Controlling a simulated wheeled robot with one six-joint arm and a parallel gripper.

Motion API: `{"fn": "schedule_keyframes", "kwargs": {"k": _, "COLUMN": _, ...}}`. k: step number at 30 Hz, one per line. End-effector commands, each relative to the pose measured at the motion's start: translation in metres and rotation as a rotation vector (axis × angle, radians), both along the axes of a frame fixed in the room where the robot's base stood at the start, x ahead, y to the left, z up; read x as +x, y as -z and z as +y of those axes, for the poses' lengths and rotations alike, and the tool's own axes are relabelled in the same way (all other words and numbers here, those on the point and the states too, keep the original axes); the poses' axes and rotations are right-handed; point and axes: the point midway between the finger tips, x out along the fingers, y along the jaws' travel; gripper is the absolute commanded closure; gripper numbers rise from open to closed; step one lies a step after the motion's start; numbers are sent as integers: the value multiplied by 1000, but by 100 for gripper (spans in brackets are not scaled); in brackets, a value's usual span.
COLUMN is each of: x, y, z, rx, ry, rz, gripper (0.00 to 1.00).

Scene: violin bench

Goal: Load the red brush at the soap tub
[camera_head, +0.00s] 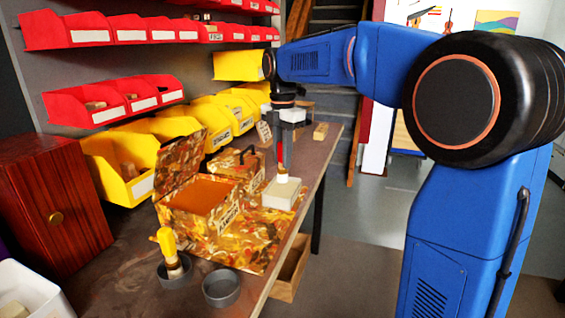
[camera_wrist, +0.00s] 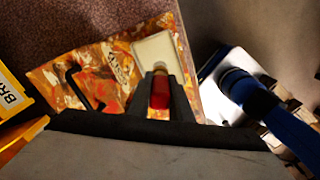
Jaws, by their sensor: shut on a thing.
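My gripper (camera_head: 281,142) is shut on the red brush (camera_head: 280,155) and holds it upright, pale tip down. The brush tip (camera_head: 282,179) is over the cream soap tub (camera_head: 281,195), at about its top surface; I cannot tell whether it touches the soap. In the wrist view my gripper (camera_wrist: 160,85) has the brush's red handle (camera_wrist: 159,93) between its fingers.
A yellow brush (camera_head: 166,242) stands in a dark cup, beside an empty dark cup (camera_head: 221,290). Yellow bins line the back. The bench edge is close right.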

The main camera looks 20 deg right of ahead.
Motion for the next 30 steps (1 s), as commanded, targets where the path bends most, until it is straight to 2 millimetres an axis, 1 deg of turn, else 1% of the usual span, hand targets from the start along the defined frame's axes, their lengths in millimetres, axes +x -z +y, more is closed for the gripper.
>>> {"fn": "schedule_keyframes", "kwargs": {"k": 13, "x": 0, "y": -30, "z": 0, "rx": 0, "ry": 0, "rz": -1, "gripper": 100}}
{"fn": "schedule_keyframes", "kwargs": {"k": 18, "x": 0, "y": -38, "z": 0, "rx": 0, "ry": 0, "rz": -1, "gripper": 100}}
{"fn": "schedule_keyframes", "kwargs": {"k": 30, "x": 0, "y": -40, "z": 0, "rx": 0, "ry": 0, "rz": -1, "gripper": 100}}
